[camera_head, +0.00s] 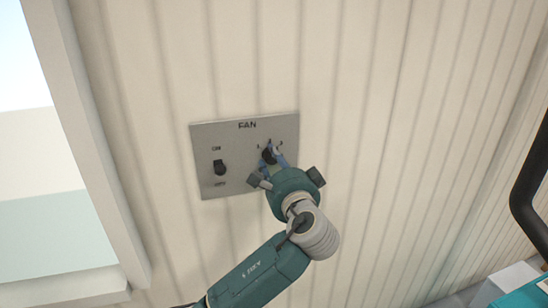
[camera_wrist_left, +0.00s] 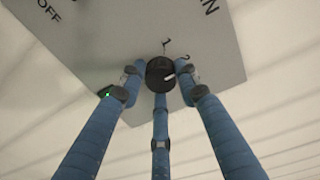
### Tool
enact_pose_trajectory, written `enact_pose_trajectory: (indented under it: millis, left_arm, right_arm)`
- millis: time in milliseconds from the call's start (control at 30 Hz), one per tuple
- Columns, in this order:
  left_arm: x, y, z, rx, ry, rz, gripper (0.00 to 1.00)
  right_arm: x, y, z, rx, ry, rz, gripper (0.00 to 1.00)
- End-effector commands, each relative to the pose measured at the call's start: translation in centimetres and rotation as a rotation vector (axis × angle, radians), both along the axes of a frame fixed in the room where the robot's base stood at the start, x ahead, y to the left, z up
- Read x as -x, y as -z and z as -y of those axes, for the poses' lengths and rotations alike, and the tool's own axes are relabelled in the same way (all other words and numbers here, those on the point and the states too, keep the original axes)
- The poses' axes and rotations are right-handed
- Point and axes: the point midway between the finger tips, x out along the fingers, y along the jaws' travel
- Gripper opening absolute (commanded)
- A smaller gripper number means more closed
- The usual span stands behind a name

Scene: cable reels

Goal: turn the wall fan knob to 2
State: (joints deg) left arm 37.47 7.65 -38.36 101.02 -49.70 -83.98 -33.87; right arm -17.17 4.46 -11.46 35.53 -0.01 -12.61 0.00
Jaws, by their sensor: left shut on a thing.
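The grey fan panel (camera_head: 236,130), labelled FAN, is on the white ribbed wall. Its right-hand round black knob (camera_head: 268,157) has small numbers around it, too small to read surely. In the left wrist view, the black knob (camera_wrist_left: 160,72) shows a white pointer mark on its right side, near a number that looks like 2. My left gripper (camera_head: 270,158) has its blue fingers closed around this knob; in the left wrist view, three blue fingers surround it. My right gripper is not in view.
A black switch (camera_head: 220,167) sits on the panel's left half, with small labels above and below it. A window opening lies at the left edge. A dark curved bar (camera_head: 528,185) and a teal object (camera_head: 525,297) are at the right. The wall around the panel is clear.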

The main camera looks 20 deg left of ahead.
Motion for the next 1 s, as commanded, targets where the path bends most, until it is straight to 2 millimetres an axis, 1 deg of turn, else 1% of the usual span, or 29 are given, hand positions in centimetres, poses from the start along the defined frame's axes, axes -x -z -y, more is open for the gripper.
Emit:
enact_pose_trajectory:
  millis: [33, 400, 433, 500, 833, 933, 1000]
  left_arm:
    - [0.1, 0.3, -0.2, -0.002, -0.006, -0.008, 0.06]
    - [0.1, 0.3, -0.2, -0.003, -0.007, -0.009, 0.06]
    - [0.1, 0.3, -0.2, -0.003, -0.007, -0.009, 0.38]
    - [0.1, 0.3, -0.2, -0.003, -0.006, -0.008, 0.50]
    - [0.2, 0.1, 0.1, -0.004, -0.001, -0.004, 0.50]
    - [1.0, 0.0, 0.7, -0.003, 0.001, -0.003, 0.50]
    - [2.0, 0.0, 1.3, -0.001, 0.002, -0.003, 0.50]
  right_arm:
    - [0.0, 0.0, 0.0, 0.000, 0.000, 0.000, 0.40]
    - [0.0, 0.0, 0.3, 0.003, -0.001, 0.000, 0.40]
    - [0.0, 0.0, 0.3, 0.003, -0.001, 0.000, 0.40]
    - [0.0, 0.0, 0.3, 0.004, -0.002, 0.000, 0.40]
    - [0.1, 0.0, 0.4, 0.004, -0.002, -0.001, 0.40]
    - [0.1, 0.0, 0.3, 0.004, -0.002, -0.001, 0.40]
    - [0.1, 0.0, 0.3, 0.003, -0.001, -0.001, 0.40]
